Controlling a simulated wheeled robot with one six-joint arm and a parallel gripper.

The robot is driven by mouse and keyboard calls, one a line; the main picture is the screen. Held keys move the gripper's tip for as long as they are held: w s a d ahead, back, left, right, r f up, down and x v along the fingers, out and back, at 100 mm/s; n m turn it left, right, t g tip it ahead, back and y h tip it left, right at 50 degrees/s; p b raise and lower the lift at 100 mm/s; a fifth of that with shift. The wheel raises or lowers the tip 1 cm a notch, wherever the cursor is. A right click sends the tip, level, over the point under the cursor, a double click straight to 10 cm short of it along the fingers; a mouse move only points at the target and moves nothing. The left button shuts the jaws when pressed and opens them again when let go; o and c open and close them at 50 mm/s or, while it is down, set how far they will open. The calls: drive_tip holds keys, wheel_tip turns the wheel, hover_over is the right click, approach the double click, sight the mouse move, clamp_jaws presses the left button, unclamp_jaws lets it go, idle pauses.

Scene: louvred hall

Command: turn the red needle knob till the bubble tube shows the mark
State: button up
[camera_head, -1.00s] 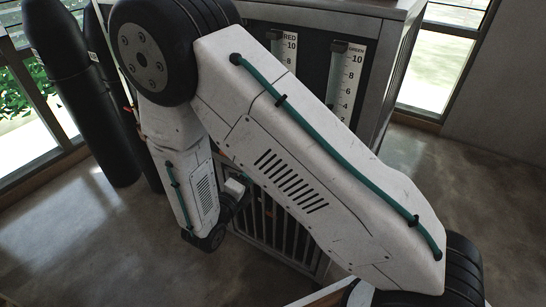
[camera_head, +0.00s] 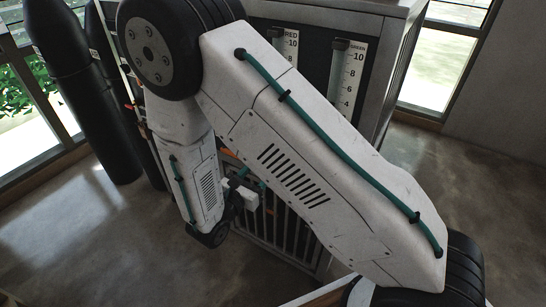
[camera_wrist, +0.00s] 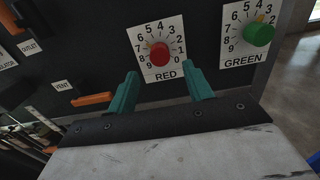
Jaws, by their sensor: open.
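The red needle knob (camera_wrist: 159,54) is at the centre of a white dial numbered 0 to 9 and labelled RED, in the wrist view. My gripper (camera_wrist: 161,88) is open, its two teal fingers short of the dial, below and to either side of the red knob, with nothing between them. In the head view the RED bubble tube's scale (camera_head: 290,45) shows only at its top, around 10 and 8. My arm hides the rest of it, so its bubble and any mark cannot be seen. The red knob is hidden there too.
A green knob (camera_wrist: 258,34) on a GREEN dial sits right of the red one. An orange VENT lever (camera_wrist: 92,98) is at the left. The GREEN tube's scale (camera_head: 352,72) stands right of the RED one. Black cylinders (camera_head: 85,95) stand left of the cabinet.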

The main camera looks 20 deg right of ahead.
drive_tip(key=x, duration=0.7)
clamp_jaws()
